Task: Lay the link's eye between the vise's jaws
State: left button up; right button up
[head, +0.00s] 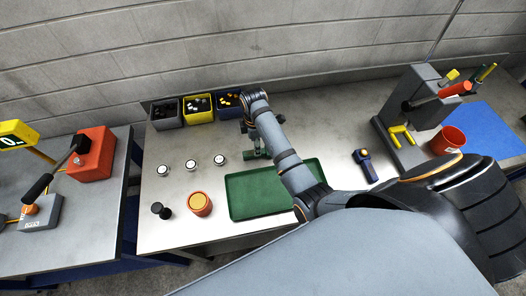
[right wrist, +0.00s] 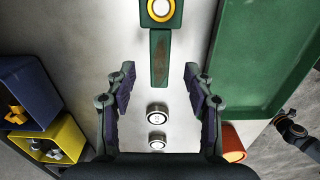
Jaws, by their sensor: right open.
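My right gripper (right wrist: 160,78) is open, its two fingers apart on either side of the near end of a green, rust-marked link (right wrist: 160,60). It touches neither finger in the right wrist view. The link's eye, with a yellow and orange ring (right wrist: 160,9), is at the top edge of that view. In the head view the right gripper (head: 253,143) is over the bench behind the tray; my arm hides most of the link (head: 251,155). I cannot clearly make out a vise; a grey upright machine with a yellow fork-shaped part (head: 402,133) stands at the right. My left gripper is not in view.
A green tray (head: 245,207) lies in front of the gripper. Small bins (head: 198,108) stand at the back, and round silver pieces (head: 191,165) lie left.

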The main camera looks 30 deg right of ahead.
notch_tip(320, 180, down, 5)
jog(key=shift+d+r+p, duration=0.1)
jog(key=shift+r+p, duration=0.1)
jog(key=shift+p, duration=0.45)
grip_shut()
jog(key=shift+r, duration=0.1)
